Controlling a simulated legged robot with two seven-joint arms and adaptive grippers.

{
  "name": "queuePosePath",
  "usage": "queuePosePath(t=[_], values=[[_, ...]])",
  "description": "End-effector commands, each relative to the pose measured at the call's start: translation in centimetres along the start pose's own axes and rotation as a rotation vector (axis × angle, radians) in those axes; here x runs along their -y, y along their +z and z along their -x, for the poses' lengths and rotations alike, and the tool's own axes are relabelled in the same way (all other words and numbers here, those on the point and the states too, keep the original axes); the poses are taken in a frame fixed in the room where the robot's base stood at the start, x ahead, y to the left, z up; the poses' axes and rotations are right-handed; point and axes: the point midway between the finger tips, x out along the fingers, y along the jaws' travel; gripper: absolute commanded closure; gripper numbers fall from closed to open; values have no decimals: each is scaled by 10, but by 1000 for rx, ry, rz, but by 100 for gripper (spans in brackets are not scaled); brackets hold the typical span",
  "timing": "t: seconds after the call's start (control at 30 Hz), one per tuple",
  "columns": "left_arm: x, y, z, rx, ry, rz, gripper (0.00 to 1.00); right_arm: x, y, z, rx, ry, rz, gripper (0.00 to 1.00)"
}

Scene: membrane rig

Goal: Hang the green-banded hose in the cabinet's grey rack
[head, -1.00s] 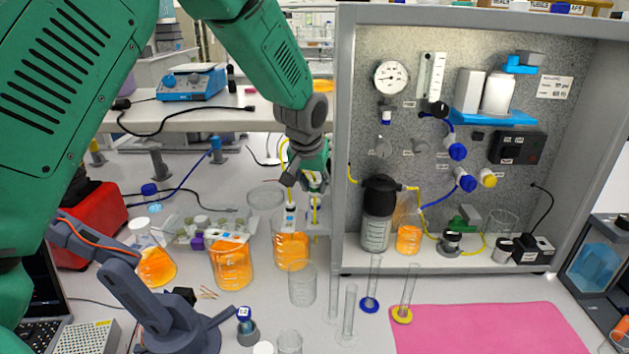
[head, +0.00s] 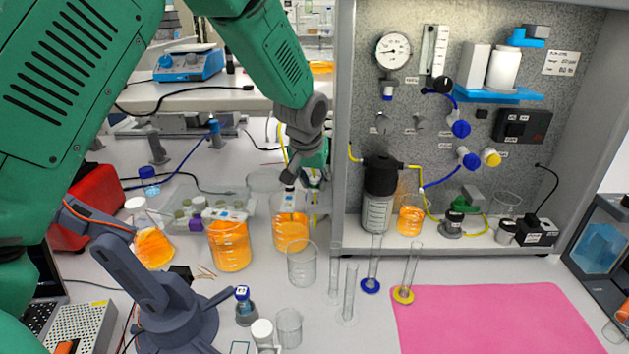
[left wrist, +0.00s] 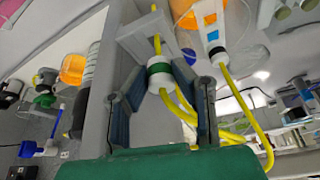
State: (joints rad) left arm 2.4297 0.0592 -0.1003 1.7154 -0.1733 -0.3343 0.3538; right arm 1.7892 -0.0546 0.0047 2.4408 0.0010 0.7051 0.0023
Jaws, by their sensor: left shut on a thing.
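My left gripper (head: 313,180) is beside the outer left wall of the cabinet (head: 344,120). In the left wrist view its fingers (left wrist: 178,85) are shut on the green-banded hose (left wrist: 160,70), around its white fitting with the green band. The yellow tube of this hose runs past the light grey rack (left wrist: 145,38), which is right by the fitting. I cannot tell whether the hose sits in a slot of the rack. My right gripper is out of view.
Another orange-filled beaker (head: 229,245), an empty beaker (head: 302,264) and slim glass cylinders (head: 349,295) stand close by on the bench. A small grey desktop arm (head: 165,290) stands at lower left. The pink mat (head: 490,318) is bare.

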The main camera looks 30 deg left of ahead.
Motion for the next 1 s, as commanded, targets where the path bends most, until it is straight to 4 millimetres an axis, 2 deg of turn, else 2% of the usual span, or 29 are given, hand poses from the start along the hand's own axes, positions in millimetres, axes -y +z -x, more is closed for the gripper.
queuePosePath(t=[0.53,1.0], values=[[0,11,-27,0,0,-1,100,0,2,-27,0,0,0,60],[0,12,-30,0,0,-1,100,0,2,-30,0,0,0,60]])
